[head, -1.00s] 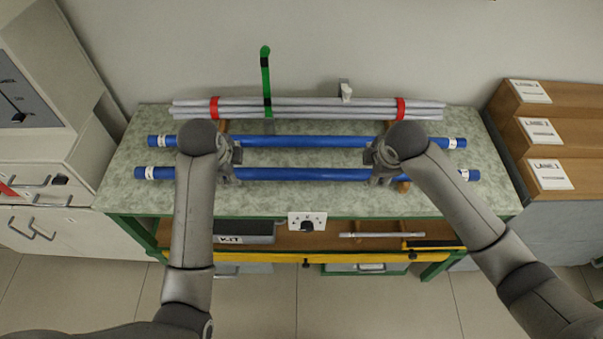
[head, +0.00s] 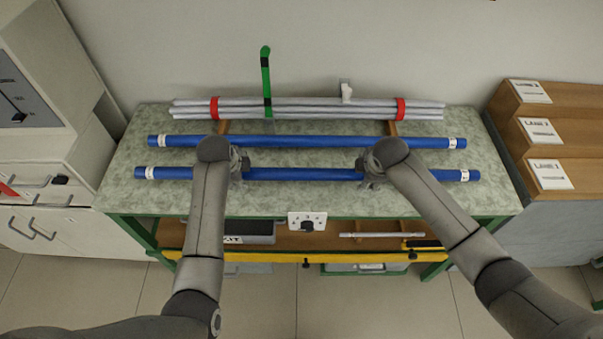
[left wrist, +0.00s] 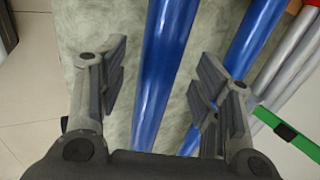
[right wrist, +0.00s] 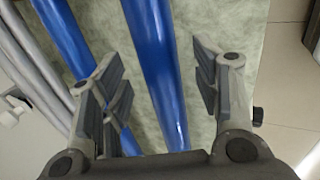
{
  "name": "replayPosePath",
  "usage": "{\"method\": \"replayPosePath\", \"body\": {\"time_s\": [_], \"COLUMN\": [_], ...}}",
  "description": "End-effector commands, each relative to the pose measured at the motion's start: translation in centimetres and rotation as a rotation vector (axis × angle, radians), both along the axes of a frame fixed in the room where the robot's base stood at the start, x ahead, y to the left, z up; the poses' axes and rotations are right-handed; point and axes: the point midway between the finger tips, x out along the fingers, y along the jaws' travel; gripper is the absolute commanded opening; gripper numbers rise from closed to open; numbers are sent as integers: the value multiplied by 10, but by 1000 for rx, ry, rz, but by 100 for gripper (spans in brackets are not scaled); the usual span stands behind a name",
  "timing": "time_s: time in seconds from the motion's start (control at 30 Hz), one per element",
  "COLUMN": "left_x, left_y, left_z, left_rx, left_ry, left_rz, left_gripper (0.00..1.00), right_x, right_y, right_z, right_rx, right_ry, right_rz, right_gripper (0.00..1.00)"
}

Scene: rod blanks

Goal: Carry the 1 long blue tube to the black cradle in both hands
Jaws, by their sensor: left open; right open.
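Two long blue tubes with white end bands lie parallel on the bench: a front tube (head: 300,174) and a back tube (head: 305,141). My left gripper (head: 240,167) is open over the front tube, left of its middle. My right gripper (head: 369,174) is open over the same tube, right of its middle. In the left wrist view the front tube (left wrist: 165,60) runs between the spread fingers without visible contact. In the right wrist view the front tube (right wrist: 152,55) also runs between open fingers. I cannot make out a black cradle in these views.
Grey rods (head: 300,108) with red bands lie behind the blue tubes, by a green upright post (head: 266,80). Wooden steps with lane labels (head: 549,174) stand at the right. A drawer cabinet (head: 45,190) stands at the left. The bench's front strip (head: 300,200) is clear.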

Motion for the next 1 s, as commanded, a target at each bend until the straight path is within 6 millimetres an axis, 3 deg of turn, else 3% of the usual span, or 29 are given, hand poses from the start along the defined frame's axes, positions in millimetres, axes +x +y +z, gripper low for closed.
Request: {"method": "replayPosePath", "body": {"time_s": [0.2,0.53,0.9,1.0], "left_x": [5,6,6,6], "left_y": [-1,-1,-1,-1], "left_z": [-12,-13,-13,-13], "left_rx": [0,0,0,0], "left_ry": [1,0,0,0], "left_rz": [-1,-1,-1,-1], "left_gripper": [59,59,11,3], "right_x": [6,6,6,6], "right_y": [0,0,0,0], "right_z": [-12,-13,-13,-13], "right_rx": [-1,-1,0,0], "right_ry": [0,0,-1,-1], "right_rz": [0,0,0,0], "right_gripper": [58,58,10,1]}}
